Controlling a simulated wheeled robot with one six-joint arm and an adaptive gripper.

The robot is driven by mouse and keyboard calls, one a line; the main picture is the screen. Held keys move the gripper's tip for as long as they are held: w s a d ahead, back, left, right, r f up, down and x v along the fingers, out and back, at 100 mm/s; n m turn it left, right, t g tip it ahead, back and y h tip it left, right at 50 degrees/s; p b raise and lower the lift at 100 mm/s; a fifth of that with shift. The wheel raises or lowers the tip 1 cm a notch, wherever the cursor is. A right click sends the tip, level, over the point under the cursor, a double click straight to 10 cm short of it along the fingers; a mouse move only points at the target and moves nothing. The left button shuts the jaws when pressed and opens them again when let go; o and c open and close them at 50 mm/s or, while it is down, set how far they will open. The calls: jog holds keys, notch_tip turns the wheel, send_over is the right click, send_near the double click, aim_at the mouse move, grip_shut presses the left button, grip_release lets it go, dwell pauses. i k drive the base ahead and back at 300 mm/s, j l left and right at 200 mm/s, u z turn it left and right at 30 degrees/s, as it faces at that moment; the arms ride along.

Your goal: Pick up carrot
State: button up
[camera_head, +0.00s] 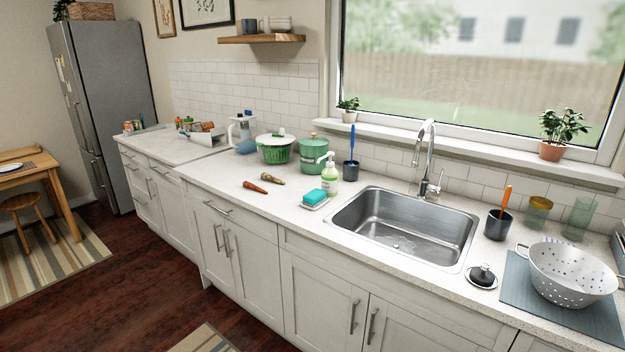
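An orange carrot (255,188) lies on the light speckled countertop (228,172), left of the sink. A second root vegetable (272,179), paler and brownish, lies just behind and to its right. The two are close but look apart. My gripper is not in view.
A green salad spinner (275,150) and a green lidded pot (314,155) stand behind the carrot. A soap bottle (326,176), a sponge on a dish (315,199) and a dark cup (350,170) stand to the right, before the sink (400,228). The counter's front left is clear.

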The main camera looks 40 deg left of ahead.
aim_at(246, 184)
jog(key=i+j, duration=0.2)
jog(key=i, duration=0.3)
jog(key=i+j, duration=0.2)
jog(key=i, duration=0.25)
